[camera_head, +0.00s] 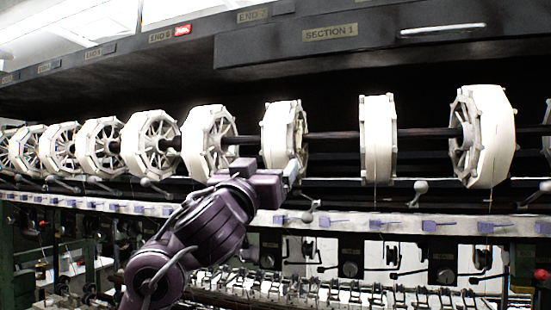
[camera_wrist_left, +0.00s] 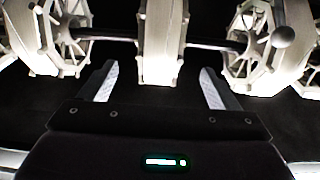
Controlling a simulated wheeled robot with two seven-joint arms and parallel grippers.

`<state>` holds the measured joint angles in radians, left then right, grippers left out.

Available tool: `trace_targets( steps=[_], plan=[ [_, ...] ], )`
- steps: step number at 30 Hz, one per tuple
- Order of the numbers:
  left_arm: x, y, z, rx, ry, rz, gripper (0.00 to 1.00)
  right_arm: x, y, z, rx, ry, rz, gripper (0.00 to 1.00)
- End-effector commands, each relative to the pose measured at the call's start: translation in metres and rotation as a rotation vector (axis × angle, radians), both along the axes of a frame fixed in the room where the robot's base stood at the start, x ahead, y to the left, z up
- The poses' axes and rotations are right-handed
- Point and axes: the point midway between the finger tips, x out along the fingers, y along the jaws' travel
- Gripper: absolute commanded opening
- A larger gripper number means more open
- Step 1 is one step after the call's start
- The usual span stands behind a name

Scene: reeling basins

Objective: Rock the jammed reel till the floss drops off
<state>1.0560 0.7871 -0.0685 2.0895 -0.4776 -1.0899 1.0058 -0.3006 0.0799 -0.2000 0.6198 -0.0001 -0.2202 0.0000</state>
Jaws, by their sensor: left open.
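Several white many-sided reels sit in a row on a dark shaft in the head view. My left gripper (camera_head: 294,170) is open and empty just below and in front of that reel. In the left wrist view its two fingers (camera_wrist_left: 160,80) point at a white reel (camera_wrist_left: 161,45) lying between and beyond their tips, apparently without contact. I cannot tell which reel is jammed, and I cannot make out the floss clearly. My right gripper is in neither view.
More reels stand to the right (camera_head: 378,138) and far right (camera_head: 484,136). The shaft (camera_head: 340,134) runs between them. A rail with purple tabs (camera_head: 420,224) and small round-ended levers lies below. A dark overhead panel (camera_head: 400,45) is above.

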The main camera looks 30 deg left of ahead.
Motion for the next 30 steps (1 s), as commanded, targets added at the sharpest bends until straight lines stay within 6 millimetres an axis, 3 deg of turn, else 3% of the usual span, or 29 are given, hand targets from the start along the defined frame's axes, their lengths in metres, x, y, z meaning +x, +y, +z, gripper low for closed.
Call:
trace_targets(
  steps=[18, 30],
  plan=[
    [0.062, 0.016, 0.029, -0.002, 0.0, 0.001, 0.84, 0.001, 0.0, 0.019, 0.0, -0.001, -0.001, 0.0],
    [0.072, 0.018, 0.031, 0.0, -0.001, 0.002, 0.84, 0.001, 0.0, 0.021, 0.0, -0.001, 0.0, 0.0]
  ],
)
